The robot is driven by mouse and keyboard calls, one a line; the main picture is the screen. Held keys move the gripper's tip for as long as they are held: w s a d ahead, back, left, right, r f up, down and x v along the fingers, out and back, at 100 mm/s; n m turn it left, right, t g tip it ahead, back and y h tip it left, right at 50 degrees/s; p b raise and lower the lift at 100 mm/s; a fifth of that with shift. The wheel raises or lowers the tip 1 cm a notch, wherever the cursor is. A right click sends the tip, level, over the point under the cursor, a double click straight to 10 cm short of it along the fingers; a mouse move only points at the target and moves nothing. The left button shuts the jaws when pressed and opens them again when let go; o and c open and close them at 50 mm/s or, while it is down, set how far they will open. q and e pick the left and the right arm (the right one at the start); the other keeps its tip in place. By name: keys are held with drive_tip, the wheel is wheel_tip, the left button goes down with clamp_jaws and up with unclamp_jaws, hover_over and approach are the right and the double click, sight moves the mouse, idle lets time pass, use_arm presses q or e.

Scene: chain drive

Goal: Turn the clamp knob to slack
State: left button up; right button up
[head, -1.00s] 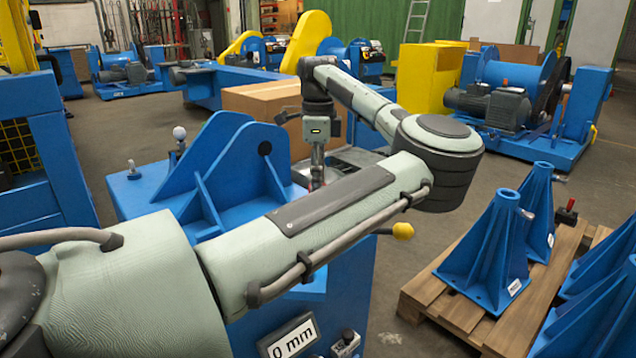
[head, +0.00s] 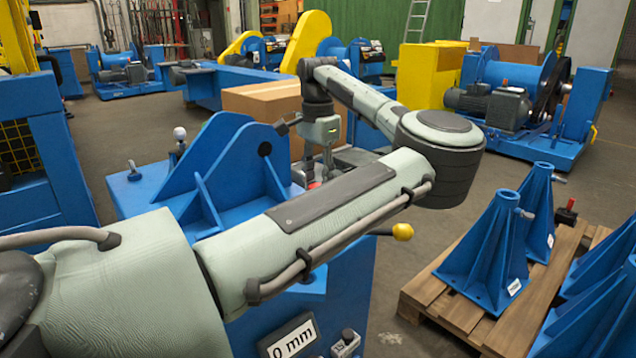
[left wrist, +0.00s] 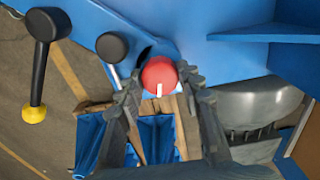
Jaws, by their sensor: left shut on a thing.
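The clamp knob (left wrist: 159,72) is red and round with a white line on its face, pointing down in the left wrist view. It sits by the edge of a blue machine part. My left gripper (left wrist: 162,92) has its dark fingers on either side of the knob and is shut on it. In the head view, a small bit of red (head: 314,184) shows below my left wrist; my forearm hides most of the gripper and knob there. My right gripper is in neither view.
A black lever with a yellow tip (left wrist: 34,114) and a black round knob (left wrist: 112,46) are beside the red knob. A blue bracket (head: 235,165) stands on the machine. A sign reads 0 mm (head: 292,338). Blue stands (head: 490,250) are on a pallet at right.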

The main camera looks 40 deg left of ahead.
use_arm(q)
drive_tip(key=shift+n, duration=0.4)
drive_tip(key=o, duration=1.2)
drive_tip(key=shift+c, duration=0.2)
wheel_tip(320, 180, up, 12)
idle(0.3)
